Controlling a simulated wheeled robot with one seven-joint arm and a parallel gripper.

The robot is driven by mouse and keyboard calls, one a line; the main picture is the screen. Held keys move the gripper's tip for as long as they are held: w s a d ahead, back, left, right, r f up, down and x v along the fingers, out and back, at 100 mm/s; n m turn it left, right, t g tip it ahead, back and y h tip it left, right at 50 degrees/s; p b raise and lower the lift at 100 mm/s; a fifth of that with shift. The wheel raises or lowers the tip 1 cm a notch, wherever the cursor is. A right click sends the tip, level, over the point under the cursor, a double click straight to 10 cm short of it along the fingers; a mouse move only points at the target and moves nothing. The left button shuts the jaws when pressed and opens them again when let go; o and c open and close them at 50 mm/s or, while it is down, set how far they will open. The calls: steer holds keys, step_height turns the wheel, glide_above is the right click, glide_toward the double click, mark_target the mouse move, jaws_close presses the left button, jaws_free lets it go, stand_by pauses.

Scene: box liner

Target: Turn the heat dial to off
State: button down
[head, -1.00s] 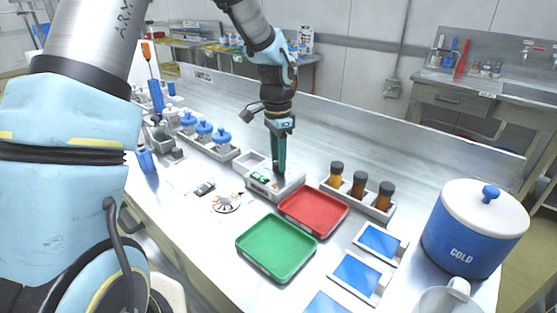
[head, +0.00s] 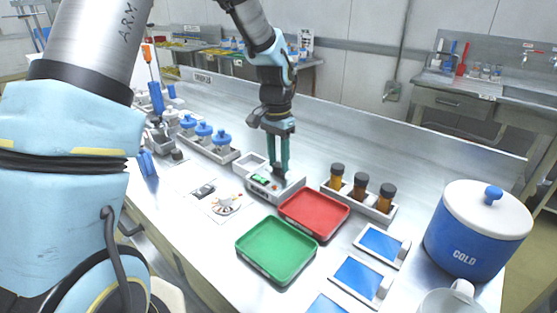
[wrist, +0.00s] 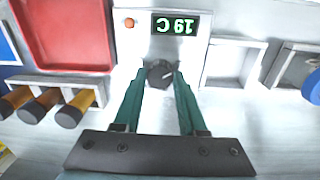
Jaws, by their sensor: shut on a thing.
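The heat dial (wrist: 160,73) is a small dark round knob on the pale front panel of the heater unit (head: 290,189). The unit's display (wrist: 176,25) shows upside down in the wrist view and seems to read 19 C in green. My gripper (wrist: 160,76) points down, with its two green fingers on either side of the dial, closed on it. In the head view the gripper (head: 279,171) stands over the unit, and its fingertips partly hide the dial. The dial's pointer setting is hard to read.
A red tray (head: 314,213) and a green tray (head: 276,249) lie in front of the unit. Brown bottles (head: 360,186) stand in a rack to the right. Blue-lidded jars (head: 204,131) stand to the left. An orange button (wrist: 129,22) sits beside the display.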

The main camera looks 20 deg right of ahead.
mark_target(277, 163)
steer(key=shift+c, duration=2.3)
jaws_free()
step_height(277, 163, up, 11)
steer(key=b, duration=0.2)
steer(key=shift+w, duration=0.2)
steer(key=shift+a+f, duration=0.1)
steer(key=s+a+f+n, duration=0.2)
steer(key=a+n, duration=0.2)
steer(key=a, duration=0.6)
steer(key=s+a+f+n+t, duration=0.1)
steer(key=s+a+f+n, duration=0.1)
steer(key=a, duration=0.8)
steer(key=s+a+f+n+t, duration=0.1)
steer(key=a+f+n, duration=0.3)
steer(key=a, duration=0.6)
steer(key=shift+s+a+f+n, duration=0.15)
steer(key=shift+s+n, duration=0.25)
steer(key=shift+n, duration=0.05)
steer(key=shift+s+a+f+n, duration=0.1)
steer(key=shift+s+n, duration=0.3)
steer(key=shift+n, duration=0.05)
